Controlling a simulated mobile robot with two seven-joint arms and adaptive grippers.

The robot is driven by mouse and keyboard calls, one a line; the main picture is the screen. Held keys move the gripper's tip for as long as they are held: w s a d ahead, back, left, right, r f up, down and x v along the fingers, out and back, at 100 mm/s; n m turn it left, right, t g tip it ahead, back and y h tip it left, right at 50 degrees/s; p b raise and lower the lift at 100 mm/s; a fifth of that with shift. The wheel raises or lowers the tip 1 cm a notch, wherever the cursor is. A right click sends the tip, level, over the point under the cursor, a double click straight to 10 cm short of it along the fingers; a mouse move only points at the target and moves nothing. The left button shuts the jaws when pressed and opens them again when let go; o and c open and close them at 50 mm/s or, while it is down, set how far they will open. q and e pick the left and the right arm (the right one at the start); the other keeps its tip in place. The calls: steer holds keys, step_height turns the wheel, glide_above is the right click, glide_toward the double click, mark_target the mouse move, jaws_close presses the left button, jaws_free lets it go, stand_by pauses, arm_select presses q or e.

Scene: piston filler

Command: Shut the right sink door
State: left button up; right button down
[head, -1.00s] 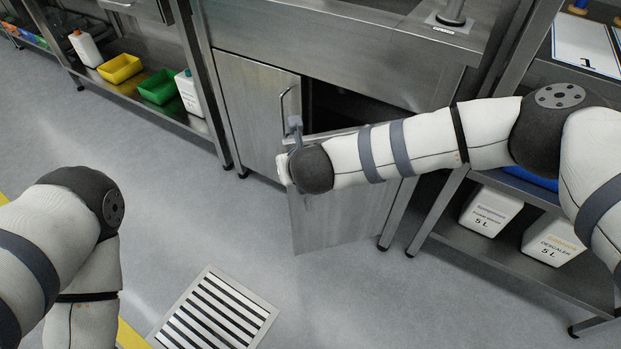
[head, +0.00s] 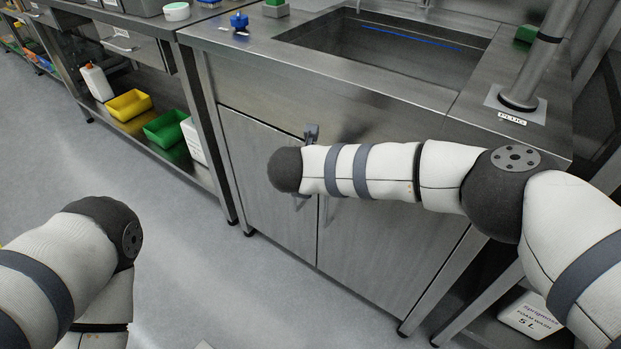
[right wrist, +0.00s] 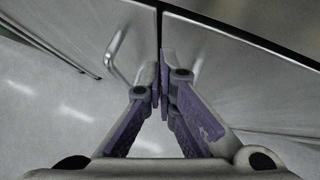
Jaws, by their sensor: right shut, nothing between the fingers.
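The right sink door (head: 385,250) is a brushed steel panel under the sink, in line with the left sink door (head: 260,180) in the head view. My right arm hides its upper part. In the right wrist view, the right door (right wrist: 235,75) stands beside the left door (right wrist: 85,25), with a narrow dark gap between them and a dark band along the right door's edge. I cannot tell if it is fully flush. My right gripper (right wrist: 161,80) is shut and empty, its fingertips at or close to the right door near the seam; contact is unclear. My left gripper is out of view.
The left door's bar handle (right wrist: 115,58) stands out close to my right gripper. The sink counter (head: 385,95) lies above the doors. A shelf with yellow (head: 128,104) and green (head: 165,128) bins stands left. The floor in front is clear.

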steer(key=shift+w+d+r, duration=0.15)
steer(key=shift+w+d, duration=0.3)
steer(key=shift+w, duration=0.3)
